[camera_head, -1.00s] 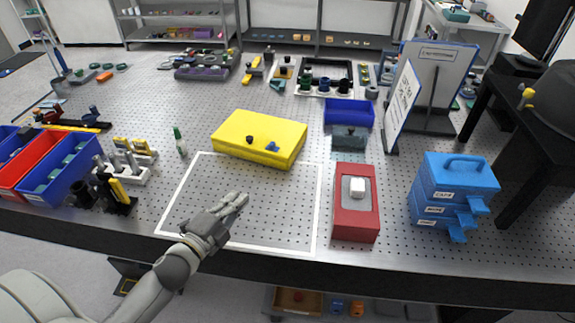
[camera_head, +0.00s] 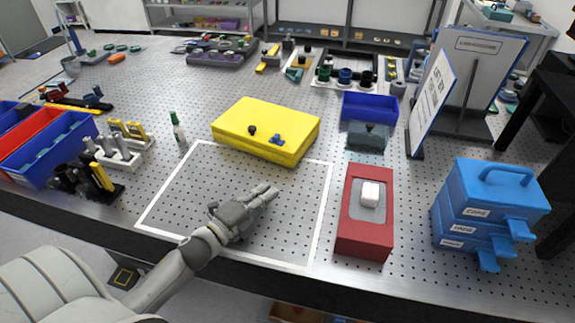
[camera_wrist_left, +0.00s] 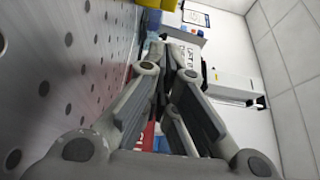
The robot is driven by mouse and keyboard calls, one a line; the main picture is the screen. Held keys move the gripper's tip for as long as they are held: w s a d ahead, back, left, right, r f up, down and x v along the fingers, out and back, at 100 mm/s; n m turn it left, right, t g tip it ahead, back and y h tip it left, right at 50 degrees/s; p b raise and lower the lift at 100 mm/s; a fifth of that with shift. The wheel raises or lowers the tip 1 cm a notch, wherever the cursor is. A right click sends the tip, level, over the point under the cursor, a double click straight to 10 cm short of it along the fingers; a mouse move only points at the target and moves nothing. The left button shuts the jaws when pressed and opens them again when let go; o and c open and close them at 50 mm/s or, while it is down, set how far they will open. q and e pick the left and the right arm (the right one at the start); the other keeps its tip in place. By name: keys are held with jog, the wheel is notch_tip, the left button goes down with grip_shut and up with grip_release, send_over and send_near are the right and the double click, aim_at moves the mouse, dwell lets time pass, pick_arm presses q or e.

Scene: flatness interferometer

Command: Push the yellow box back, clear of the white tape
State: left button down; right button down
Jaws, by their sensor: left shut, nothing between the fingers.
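The yellow box (camera_head: 265,130) lies flat on the perforated table, with a black knob and a blue piece on top. Its near side overlaps the far line of the white tape (camera_head: 325,215) square, hiding part of that line. My left gripper (camera_head: 267,192) is shut and empty, low over the inside of the square. It is nearer the front than the box, with a gap between them. In the left wrist view the shut fingertips (camera_wrist_left: 168,45) point toward a yellow patch at the top, likely the box (camera_wrist_left: 154,4). My right gripper is not in view.
A red box (camera_head: 365,215) with a white button and blue stacked drawers (camera_head: 490,210) stand right of the square. A blue bin (camera_head: 370,107) and a grey-blue block (camera_head: 367,136) sit right of the yellow box. A green bottle (camera_head: 178,128) stands left. Bare table lies behind the box.

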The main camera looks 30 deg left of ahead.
aim_at(284, 146)
pick_arm(q)
jog(key=p+x, duration=0.2)
jog(key=x, duration=0.5)
jog(key=shift+w+r, duration=0.15)
jog(key=shift+w, duration=0.15)
jog(key=w, duration=0.1)
jog(key=w+a, duration=0.1)
jog(key=shift+w+p, duration=0.35)
jog(key=shift+w, duration=0.05)
jog(key=shift+w+a, duration=0.45)
jog(key=shift+w, duration=0.1)
jog(key=w+a+b, duration=0.1)
jog(key=w, duration=0.1)
jog(key=w+a+b, duration=0.1)
jog(key=w+b, duration=0.1)
jog(key=w+a+b, duration=0.1)
jog(key=w+a, duration=0.1)
jog(key=shift+w+f, duration=0.25)
jog(key=shift+w+a+r, duration=0.15)
jog(key=shift+w+a, duration=0.1)
